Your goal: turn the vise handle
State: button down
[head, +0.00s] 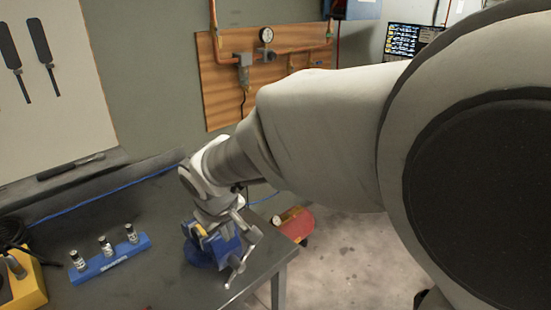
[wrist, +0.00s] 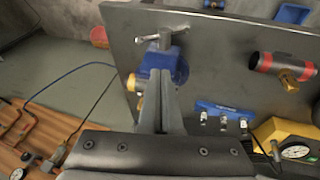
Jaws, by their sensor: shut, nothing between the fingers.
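The blue vise (head: 227,250) is mounted at the right corner of the dark workbench. Its silver handle (head: 241,264) is a bar set at a slant on the vise's front side. My gripper (head: 208,226) is over the vise, and its fingers are largely hidden by my wrist in the head view. In the wrist view my gripper (wrist: 158,76) is shut and empty, with its fingers in front of the blue vise (wrist: 178,66). The handle (wrist: 165,38) shows beyond the fingertips, apart from them. I cannot tell whether the fingers touch the vise body.
A blue rack (head: 112,259) with several small bottles stands on the bench, left of the vise. A yellow device (head: 31,284) is at the far left. A red tank (head: 294,224) is on the floor beyond the bench edge. A wooden panel (head: 220,95) with pipes hangs behind.

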send_near(247, 250)
jog(key=a+f, duration=0.3)
jog(key=shift+a+f, duration=0.1)
jog(key=shift+f, duration=0.15)
jog(key=shift+w+d+f, duration=0.6)
jog(key=shift+w+f, duration=0.1)
jog(key=shift+f, duration=0.2)
jog(key=shift+w+d+f, duration=0.25)
jog(key=shift+w+f, duration=0.1)
jog(key=shift+f, duration=0.15)
jog(key=shift+w+d+g+y+p, duration=0.35)
jog(key=shift+g+y+p, duration=0.2)
jog(key=shift+p, duration=0.75)
jog(key=shift+w+d+f+g+p, duration=0.1)
jog(key=shift+w+d+g+p, duration=0.05)
jog(key=shift+g+p, duration=0.2)
jog(key=shift+w+d+f+m+g+y, duration=0.25)
jog(key=shift+w+f+m+g+y, duration=0.05)
jog(key=shift+g+y, duration=0.35)
jog(key=shift+w+d+f+b, duration=0.35)
jog(key=shift+w+f+b, duration=0.1)
jog(key=shift+b, duration=0.15)
